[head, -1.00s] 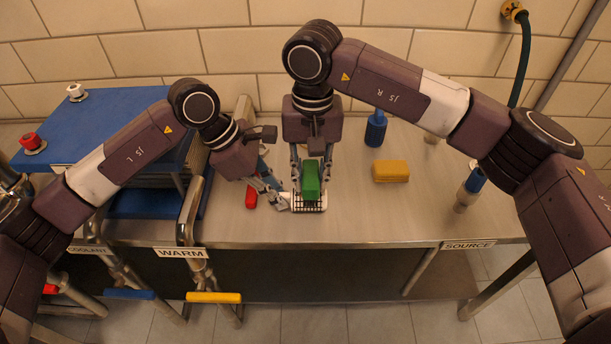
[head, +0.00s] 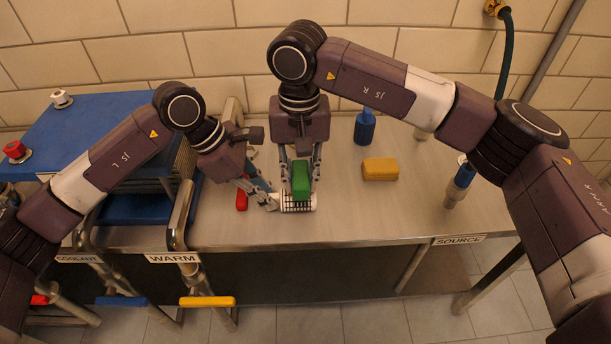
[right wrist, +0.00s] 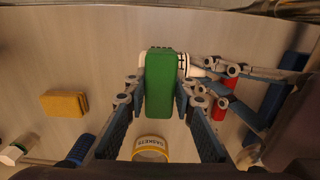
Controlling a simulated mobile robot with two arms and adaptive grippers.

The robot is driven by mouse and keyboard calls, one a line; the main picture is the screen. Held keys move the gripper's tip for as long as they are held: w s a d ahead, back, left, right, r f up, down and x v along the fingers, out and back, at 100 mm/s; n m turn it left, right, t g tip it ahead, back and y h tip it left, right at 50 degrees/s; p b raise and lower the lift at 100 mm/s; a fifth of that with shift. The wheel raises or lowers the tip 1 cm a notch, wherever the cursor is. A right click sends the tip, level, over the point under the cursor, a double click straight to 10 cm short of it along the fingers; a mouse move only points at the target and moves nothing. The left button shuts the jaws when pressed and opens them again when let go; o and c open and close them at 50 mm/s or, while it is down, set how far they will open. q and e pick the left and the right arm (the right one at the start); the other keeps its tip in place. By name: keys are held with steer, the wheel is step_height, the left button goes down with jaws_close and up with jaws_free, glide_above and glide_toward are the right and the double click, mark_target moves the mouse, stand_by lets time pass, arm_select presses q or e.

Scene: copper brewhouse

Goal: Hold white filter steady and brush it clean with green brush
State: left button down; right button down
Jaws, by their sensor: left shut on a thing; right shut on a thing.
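The white filter (head: 298,207) lies on the steel table near its front edge, with a dark grid on its face. My left gripper (head: 272,203) is shut on the filter's left end; it also shows in the right wrist view (right wrist: 208,66). The green brush (head: 301,180) is upright in my right gripper (head: 301,168), whose fingers are shut on its two sides. In the right wrist view the green brush (right wrist: 160,85) covers the middle of the filter (right wrist: 183,64). The brush is over the filter, and I cannot tell whether its bristles touch it.
A yellow block (head: 380,169), a blue bottle (head: 365,128) and a blue-topped fitting (head: 458,183) stand to the right. A red item (head: 242,200) lies left of my left gripper. A ring labelled GASKETS (right wrist: 151,148) shows in the right wrist view. The front right tabletop is clear.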

steer(key=shift+a+f, duration=0.1)
steer(key=shift+a, duration=0.95)
arm_select(q)
steer(key=shift+d, duration=0.15)
arm_select(e)
steer(key=shift+s+d, duration=0.1)
steer(key=shift+d, duration=0.35)
steer(key=shift+d+r, duration=0.2)
steer(key=shift+d, duration=1.5)
steer(key=shift+a+f, duration=0.2)
steer(key=shift+a, duration=1.95)
arm_select(q)
steer(key=shift+s, duration=0.1)
arm_select(e)
steer(key=shift+d, duration=0.45)
steer(key=shift+d+r, duration=0.2)
steer(key=shift+d, duration=1.5)
